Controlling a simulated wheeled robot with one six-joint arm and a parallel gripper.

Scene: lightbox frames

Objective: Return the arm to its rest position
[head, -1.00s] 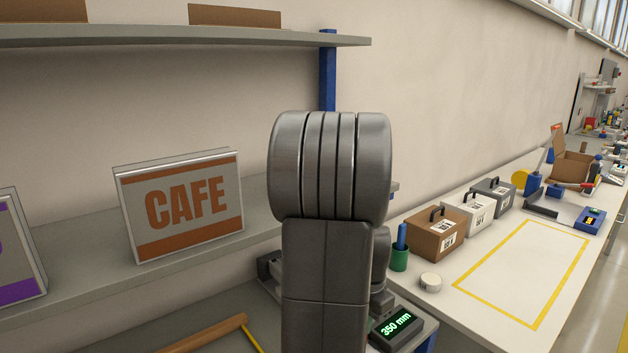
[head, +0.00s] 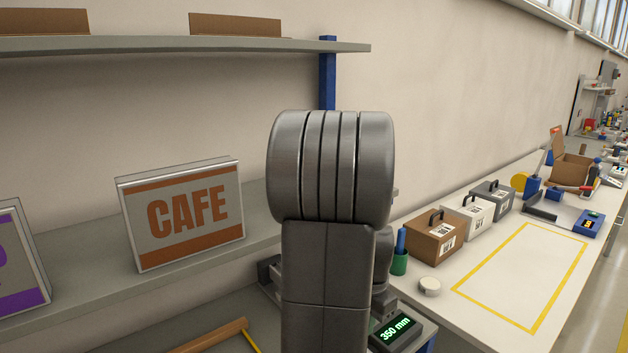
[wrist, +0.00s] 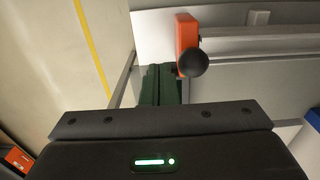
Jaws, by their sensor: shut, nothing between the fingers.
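My gripper (wrist: 159,73) shows in the wrist view, its dark body across the bottom with a lit green strip. Its two dark fingers are together at the centre, with nothing between them. My arm (head: 328,200) stands upright in the middle of the head view and hides part of the bench behind it. The gripper itself does not show in the head view.
In the wrist view, an orange block (wrist: 186,32) with a black knob (wrist: 194,63) is close by the fingertips. The head view shows a CAFE sign (head: 187,213) on a shelf, a 350 mm display (head: 396,329), a brown case (head: 434,238) and a clear yellow-outlined area (head: 522,280).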

